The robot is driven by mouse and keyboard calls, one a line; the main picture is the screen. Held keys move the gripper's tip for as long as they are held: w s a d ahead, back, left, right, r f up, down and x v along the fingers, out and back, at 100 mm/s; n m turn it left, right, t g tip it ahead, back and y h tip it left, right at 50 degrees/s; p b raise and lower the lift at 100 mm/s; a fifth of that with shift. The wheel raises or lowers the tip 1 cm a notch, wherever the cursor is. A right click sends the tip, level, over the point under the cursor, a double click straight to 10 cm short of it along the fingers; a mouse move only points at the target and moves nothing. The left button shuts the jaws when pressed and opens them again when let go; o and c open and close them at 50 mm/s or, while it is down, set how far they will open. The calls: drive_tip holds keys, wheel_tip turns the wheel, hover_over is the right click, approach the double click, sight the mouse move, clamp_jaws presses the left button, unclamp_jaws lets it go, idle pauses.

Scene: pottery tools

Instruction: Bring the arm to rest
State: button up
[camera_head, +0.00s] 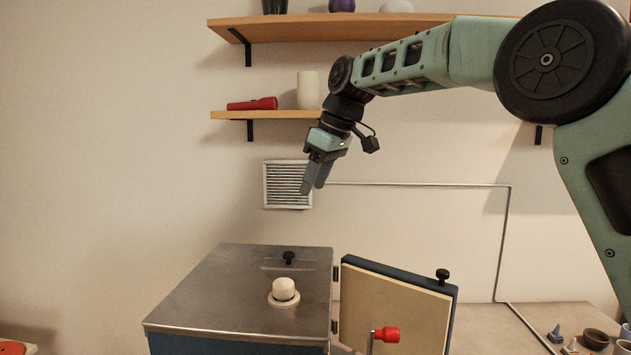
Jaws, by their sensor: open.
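My gripper (314,186) hangs in the air in front of the wall vent, pointing down and slightly left. Its two grey fingers are a little apart, with nothing seen between them. My green arm reaches in from the right side of the view and bends down to the gripper. The gripper is well above the metal-topped box (215,290) and touches nothing that I can see.
A cream knob (284,289) stands on the box top. The box's door (390,305) is swung open to the right, with a red-tipped handle (388,334). Shelves (290,115) hold a red torch (252,104) and a cream cylinder (308,90). Small pots (595,339) stand lower right.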

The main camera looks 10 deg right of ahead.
drive_tip(key=s+a+f+b, duration=0.1)
drive_tip(key=s+a+f, duration=0.1)
drive_tip(key=s+f, duration=0.2)
drive_tip(key=s+a+f+g+b, duration=0.1)
drive_tip(key=s+a+f, duration=0.2)
drive_tip(key=s+f, duration=0.2)
drive_tip(key=s+a+f+g+b, duration=0.1)
drive_tip(key=s+a+f, duration=0.2)
drive_tip(key=s, duration=0.6)
drive_tip(key=shift+f+m+h, duration=0.3)
drive_tip(key=shift+f+m, duration=0.1)
drive_tip(key=shift+f, duration=0.35)
drive_tip(key=s+d+f+h+b, duration=0.1)
drive_tip(key=s+d+f, duration=0.2)
drive_tip(key=s+f, duration=0.4)
drive_tip(key=s+d+f+m+g+h+b, duration=0.1)
drive_tip(key=s+f, duration=0.7)
drive_tip(key=s, duration=0.8)
drive_tip(key=shift+d+f+b, duration=0.25)
drive_tip(key=shift+d+b, duration=0.4)
drive_tip(key=shift+d, duration=0.4)
drive_tip(key=shift+c, duration=0.4)
